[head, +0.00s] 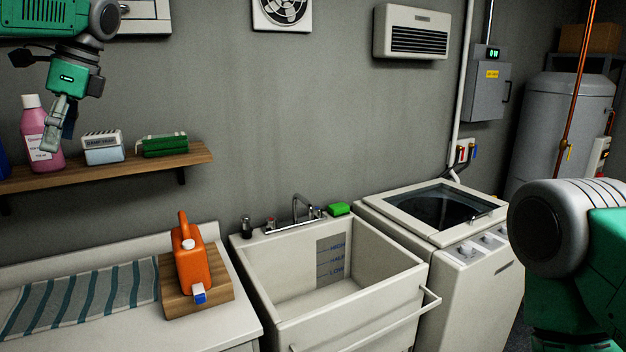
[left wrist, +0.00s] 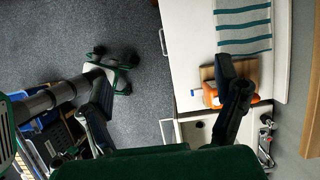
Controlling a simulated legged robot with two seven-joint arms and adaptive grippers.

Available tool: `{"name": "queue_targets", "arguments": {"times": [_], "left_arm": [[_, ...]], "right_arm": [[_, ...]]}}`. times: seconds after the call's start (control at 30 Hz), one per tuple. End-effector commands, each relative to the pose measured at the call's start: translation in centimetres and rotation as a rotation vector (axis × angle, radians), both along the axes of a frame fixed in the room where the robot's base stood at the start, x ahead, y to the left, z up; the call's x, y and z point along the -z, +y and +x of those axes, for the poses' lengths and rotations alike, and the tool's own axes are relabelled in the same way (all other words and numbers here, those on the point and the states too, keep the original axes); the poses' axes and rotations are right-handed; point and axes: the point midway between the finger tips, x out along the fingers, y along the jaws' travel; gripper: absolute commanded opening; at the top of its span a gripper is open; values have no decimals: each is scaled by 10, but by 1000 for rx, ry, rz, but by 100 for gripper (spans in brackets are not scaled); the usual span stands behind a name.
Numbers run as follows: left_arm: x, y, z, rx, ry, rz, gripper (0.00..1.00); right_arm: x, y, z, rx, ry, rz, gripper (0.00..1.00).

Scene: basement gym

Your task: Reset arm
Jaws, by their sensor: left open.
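My left gripper (head: 56,128) hangs at the upper left of the head view, in front of the shelf and the pink bottle. In the left wrist view its two dark fingers (left wrist: 165,100) are spread wide with nothing between them. Below the fingers in that view are the floor and the counter. My right arm shows at the right edge of the head view as a grey joint and green link; its gripper is out of frame.
An orange jug (head: 192,262) stands on a wooden board (head: 222,285) beside the white sink (head: 350,325). The wooden shelf (head: 110,172) holds a pink bottle (head: 38,135), a box (head: 103,150) and a green item (head: 163,146). A top-loading washer (head: 465,270) stands right of the sink.

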Motion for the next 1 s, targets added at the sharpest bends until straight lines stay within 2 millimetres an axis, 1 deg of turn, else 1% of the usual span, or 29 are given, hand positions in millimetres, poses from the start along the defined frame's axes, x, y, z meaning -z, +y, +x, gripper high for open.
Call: {"name": "queue_targets", "arguments": {"times": [0.03, 0.17, 0.2, 0.37, 0.47, 0.57, 0.67, 0.77, 0.8, 0.87, 0.9, 0.97, 1.0], "left_arm": [[11, -1, 3, 2, 4, 0, 84], [33, -11, 13, 8, -4, 2, 84], [42, -14, 16, 9, -7, 2, 84], [75, -28, 23, 17, -23, 1, 84], [102, -36, 25, 20, -37, -5, 84], [139, -43, 29, 21, -53, -17, 84], [187, -49, 33, 17, -67, -39, 84], [252, -62, 33, 3, -84, -70, 84], [282, -68, 31, -6, -91, -87, 84], [328, -79, 24, -26, -106, -114, 84], [358, -86, 18, -45, -115, -133, 84], [401, -97, 5, -76, -128, -161, 84], [428, -105, -5, -101, -138, -179, 84]], "right_arm": [[2, 0, 0, -1, 1, 1, 71], [6, 1, 0, -1, 0, 1, 71], [8, 1, 0, -2, 0, 1, 71], [14, 1, 1, -1, -1, 1, 71], [20, 0, 0, -1, -1, 0, 71], [26, 0, 0, -1, 0, 0, 71], [34, 0, 0, 0, 0, 0, 71], [45, 0, 0, -1, 0, 0, 71], [51, 0, 0, -1, 0, 0, 71], [59, 1, 0, -1, 0, 0, 71], [65, 1, 0, -1, 0, 0, 71], [73, 1, 0, -1, 0, 0, 71], [78, 1, 0, -1, 0, 1, 71]]}}
